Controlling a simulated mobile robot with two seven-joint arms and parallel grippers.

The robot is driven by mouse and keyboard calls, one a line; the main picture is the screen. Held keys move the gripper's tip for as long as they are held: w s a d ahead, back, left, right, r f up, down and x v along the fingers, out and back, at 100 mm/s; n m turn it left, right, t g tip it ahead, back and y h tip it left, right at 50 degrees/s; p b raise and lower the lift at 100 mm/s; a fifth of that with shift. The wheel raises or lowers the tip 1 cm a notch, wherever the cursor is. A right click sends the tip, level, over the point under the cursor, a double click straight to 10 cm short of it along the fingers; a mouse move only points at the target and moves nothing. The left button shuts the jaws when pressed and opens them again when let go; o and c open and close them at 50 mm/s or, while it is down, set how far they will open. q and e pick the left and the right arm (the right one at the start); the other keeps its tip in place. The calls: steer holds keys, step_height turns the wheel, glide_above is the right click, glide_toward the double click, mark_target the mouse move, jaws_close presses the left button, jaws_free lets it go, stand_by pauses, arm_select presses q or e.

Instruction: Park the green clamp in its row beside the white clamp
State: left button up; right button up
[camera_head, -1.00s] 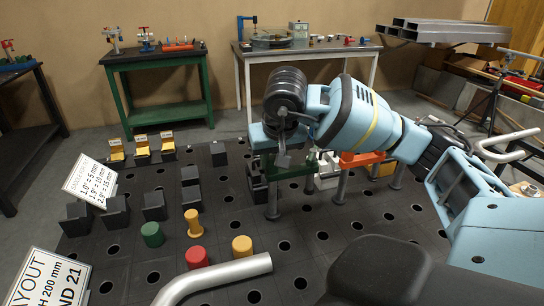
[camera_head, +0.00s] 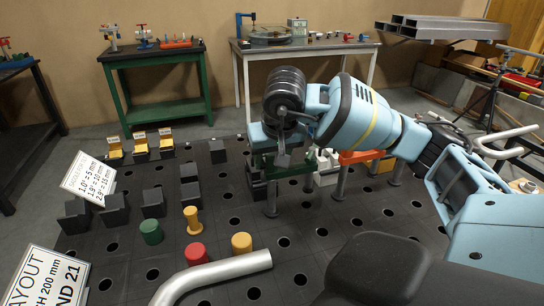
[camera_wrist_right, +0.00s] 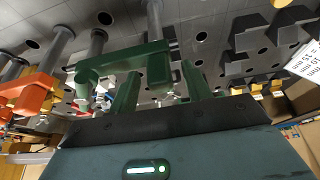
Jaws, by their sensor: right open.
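The green clamp (camera_head: 290,170) stands on the dark perforated table, partly hidden behind my right gripper in the head view. In the right wrist view the green clamp (camera_wrist_right: 120,62) shows its arm and post just beyond the fingers. The white clamp (camera_head: 327,170) stands to its right, and an orange clamp (camera_head: 360,157) is right of that. My right gripper (camera_head: 284,158) is open, close above the green clamp; in the wrist view its two fingers (camera_wrist_right: 160,72) are apart. I cannot tell whether they touch the clamp. My left gripper is not in view.
Dark angle blocks (camera_head: 115,208) stand at the left of the table. Green, yellow and red cylinders (camera_head: 195,253) stand near the front, by a bent silver tube (camera_head: 225,270). A white sign (camera_head: 88,178) stands at the left edge. Bare table lies between blocks and clamps.

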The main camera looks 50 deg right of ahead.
steer(key=v, duration=0.8)
stand_by(0.4)
